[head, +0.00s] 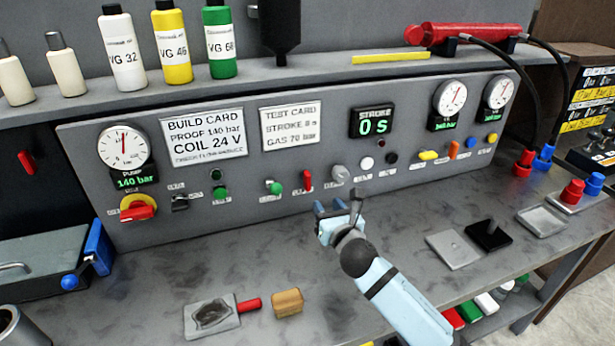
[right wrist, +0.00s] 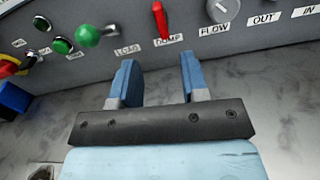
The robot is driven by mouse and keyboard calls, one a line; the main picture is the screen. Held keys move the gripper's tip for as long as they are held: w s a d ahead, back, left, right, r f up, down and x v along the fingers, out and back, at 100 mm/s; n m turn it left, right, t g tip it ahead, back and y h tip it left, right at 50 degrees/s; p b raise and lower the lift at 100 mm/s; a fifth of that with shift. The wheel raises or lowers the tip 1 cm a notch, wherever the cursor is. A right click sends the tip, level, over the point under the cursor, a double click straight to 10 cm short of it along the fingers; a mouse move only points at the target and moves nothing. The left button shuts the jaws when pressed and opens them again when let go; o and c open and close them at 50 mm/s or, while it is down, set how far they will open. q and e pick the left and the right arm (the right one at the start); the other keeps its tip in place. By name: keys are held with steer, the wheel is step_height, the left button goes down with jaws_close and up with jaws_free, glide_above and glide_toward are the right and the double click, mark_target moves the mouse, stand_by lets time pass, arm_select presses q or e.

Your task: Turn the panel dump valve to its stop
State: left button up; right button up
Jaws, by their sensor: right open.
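The dump valve is a small red lever (head: 308,179) low on the grey sloping panel (head: 330,165), between a green-knobbed lever and a grey flow knob. In the right wrist view the red lever (right wrist: 159,19) stands roughly upright above its DUMP label, with its top leaning slightly left. My right gripper (head: 338,207) is open and empty, in front of and below the lever in the head view. In the right wrist view its two blue fingers (right wrist: 160,74) point toward the panel, with the lever beyond the gap between them, apart from both. My left gripper is not in view.
The green-knobbed load lever (right wrist: 88,36) is left of the dump lever, and the grey flow knob (right wrist: 222,9) is right of it. On the bench lie a metal tray (head: 212,316), a wooden block (head: 287,302) and a pale plate (head: 453,249). The bench before the panel is mostly clear.

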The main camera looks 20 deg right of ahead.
mark_target(309, 176)
steer(key=shift+n, duration=0.5)
steer(key=w, duration=1.4)
steer(key=shift+w+a+r, duration=0.25)
steer(key=shift+a+r, duration=0.05)
jaws_close()
